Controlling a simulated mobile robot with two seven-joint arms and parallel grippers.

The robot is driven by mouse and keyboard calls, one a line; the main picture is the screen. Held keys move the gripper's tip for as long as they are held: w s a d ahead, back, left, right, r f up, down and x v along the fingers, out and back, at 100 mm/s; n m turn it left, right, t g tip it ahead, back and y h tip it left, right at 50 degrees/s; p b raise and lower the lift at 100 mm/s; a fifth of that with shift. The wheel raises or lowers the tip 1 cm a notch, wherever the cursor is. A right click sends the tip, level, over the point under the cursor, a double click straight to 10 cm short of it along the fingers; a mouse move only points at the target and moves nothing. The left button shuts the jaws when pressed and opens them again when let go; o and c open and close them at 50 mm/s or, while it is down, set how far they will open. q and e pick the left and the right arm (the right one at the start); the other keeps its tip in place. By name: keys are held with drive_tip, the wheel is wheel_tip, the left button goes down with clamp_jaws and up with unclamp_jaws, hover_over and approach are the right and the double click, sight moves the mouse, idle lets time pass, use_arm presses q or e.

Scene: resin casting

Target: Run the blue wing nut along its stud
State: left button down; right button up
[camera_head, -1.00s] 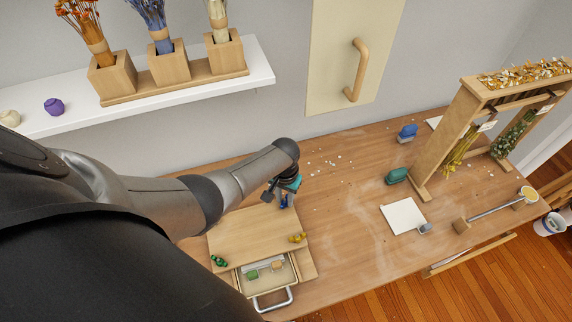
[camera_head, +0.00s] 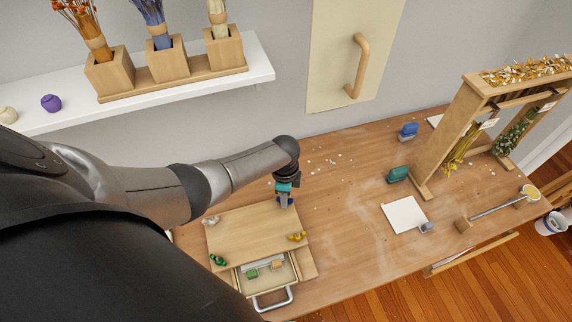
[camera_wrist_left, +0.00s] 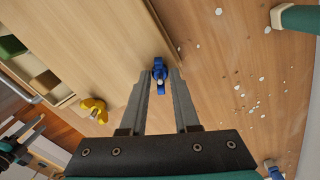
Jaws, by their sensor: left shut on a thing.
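The blue wing nut (camera_wrist_left: 159,68) sits on a stud at the edge of a pale wooden board (camera_head: 240,232). In the head view it shows only partly, below my left gripper (camera_head: 285,198). In the left wrist view, the fingers of my left gripper (camera_wrist_left: 159,82) stand on either side of the nut, shut on it. The stud is mostly hidden by nut and gripper. A dark part at the left edge of the left wrist view looks like my right gripper (camera_wrist_left: 22,140); its jaws are unclear.
A yellow wing nut (camera_head: 297,237), a green one (camera_head: 218,260) and a grey one (camera_head: 211,220) are at other corners of the board. An open drawer (camera_head: 268,285) sticks out in front. White crumbs lie beyond the board; a wooden rack (camera_head: 450,140) stands right.

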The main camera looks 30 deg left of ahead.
use_arm(q)
drive_tip(key=m, duration=0.5)
drive_tip(key=shift+b, duration=0.4)
drive_tip(key=c, duration=0.6)
unclamp_jaws()
drive_tip(key=shift+r, duration=0.1)
wheel_tip(320, 180, up, 15)
drive_tip(key=p, duration=0.3)
